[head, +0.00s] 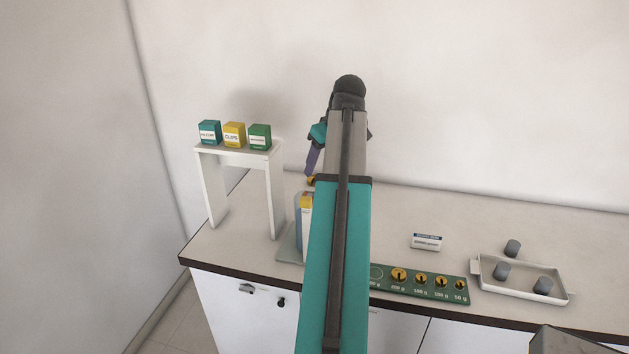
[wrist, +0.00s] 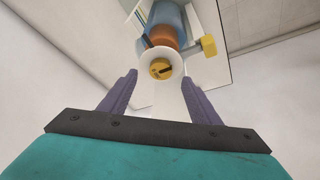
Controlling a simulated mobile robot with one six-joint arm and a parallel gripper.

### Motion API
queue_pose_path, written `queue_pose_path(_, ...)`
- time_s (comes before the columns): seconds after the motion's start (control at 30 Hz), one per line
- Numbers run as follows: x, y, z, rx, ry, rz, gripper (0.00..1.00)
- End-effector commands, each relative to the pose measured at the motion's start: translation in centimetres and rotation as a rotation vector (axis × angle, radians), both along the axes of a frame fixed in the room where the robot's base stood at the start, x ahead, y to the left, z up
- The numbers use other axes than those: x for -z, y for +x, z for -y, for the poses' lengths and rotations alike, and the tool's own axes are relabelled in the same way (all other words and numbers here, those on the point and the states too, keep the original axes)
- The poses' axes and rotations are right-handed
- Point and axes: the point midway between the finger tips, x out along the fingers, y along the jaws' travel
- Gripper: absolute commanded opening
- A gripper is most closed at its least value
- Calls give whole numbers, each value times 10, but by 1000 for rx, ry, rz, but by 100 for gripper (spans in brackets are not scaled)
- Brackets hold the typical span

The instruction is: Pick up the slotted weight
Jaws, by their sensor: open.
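A brass slotted weight (wrist: 160,69) with a dark slot rests on a white round plate (wrist: 143,62) atop an orange and blue cylinder (wrist: 170,22), in the wrist view. In the head view a small brass piece (head: 311,181) shows just below my gripper (head: 310,170), mostly hidden by my arm. My gripper (wrist: 161,78) is open and empty, its two purple fingers on either side of the line to the weight and apart from it. More brass weights (head: 399,275) sit in a green rack (head: 392,292), whose visible leftmost ring is empty.
A white stand (head: 214,190) holds teal, yellow and green boxes (head: 234,134) at the left. A white tray (head: 515,289) with grey cylinders (head: 543,286) is at the right. A small white box (head: 426,242) lies behind the rack. The back wall is close.

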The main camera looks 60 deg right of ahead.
Motion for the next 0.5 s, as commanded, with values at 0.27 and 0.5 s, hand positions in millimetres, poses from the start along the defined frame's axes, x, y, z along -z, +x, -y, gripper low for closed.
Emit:
queue_pose_path(0.27, 15, 7, 0, -1, 2, -1, 57)
queue_pose_path(0.5, 33, 15, 2, -2, 2, -1, 57)
